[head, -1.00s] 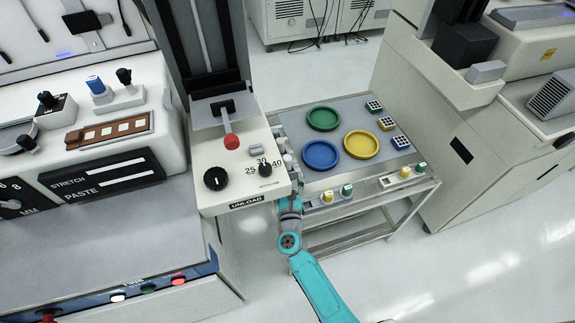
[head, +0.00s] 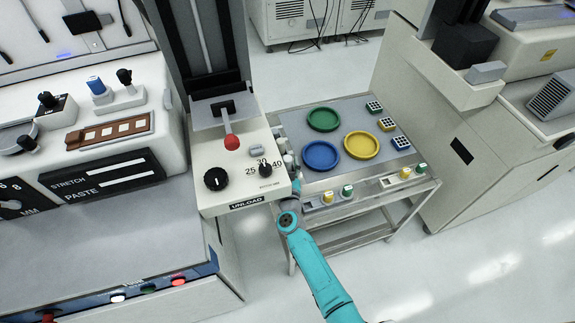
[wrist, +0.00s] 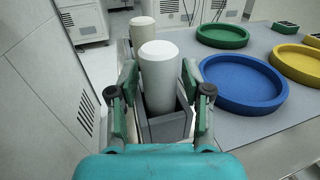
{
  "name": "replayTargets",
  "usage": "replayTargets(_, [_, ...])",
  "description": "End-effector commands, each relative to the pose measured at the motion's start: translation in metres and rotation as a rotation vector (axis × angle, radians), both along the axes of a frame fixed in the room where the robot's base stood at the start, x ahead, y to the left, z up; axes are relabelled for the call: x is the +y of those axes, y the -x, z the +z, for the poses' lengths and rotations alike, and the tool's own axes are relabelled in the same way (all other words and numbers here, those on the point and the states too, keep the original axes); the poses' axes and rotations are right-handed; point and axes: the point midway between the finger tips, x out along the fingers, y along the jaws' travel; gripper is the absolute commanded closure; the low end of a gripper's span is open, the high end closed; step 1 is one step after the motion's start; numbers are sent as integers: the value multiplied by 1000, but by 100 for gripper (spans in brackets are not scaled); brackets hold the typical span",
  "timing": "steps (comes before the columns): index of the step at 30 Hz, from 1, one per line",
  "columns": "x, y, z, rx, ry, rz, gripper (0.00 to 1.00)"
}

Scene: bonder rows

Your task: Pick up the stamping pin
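A pale cylindrical stamping pin (wrist: 160,73) stands upright in a grey square holder (wrist: 166,124) in the wrist view. My gripper (wrist: 159,84) is open, with one finger on each side of this pin. Small gaps seem to show between the fingers and the pin, and I see no clear contact. A second pale pin (wrist: 143,32) stands just behind it. In the head view the pale pins (head: 288,160) are small at the left edge of the cart, and my fingers are mostly hidden beside the unload machine.
The grey cart top (head: 290,115) holds a blue tray (head: 320,155), a green tray (head: 323,118) and a yellow tray (head: 361,145). Small blocks with holes (head: 389,124) stand at its right. The unload machine (head: 240,170) stands close on the left.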

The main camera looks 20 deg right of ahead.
Motion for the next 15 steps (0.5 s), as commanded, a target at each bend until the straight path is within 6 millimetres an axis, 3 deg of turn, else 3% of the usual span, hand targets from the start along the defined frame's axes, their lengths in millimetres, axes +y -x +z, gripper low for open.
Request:
replayTargets(1, [0,0,0,0,0,0,71])
replayTargets(4, [0,0,0,0,0,0,96])
replayTargets(5, [0,0,0,0,0,0,100])
replayTargets(15, [0,0,1,0,0,0,100])
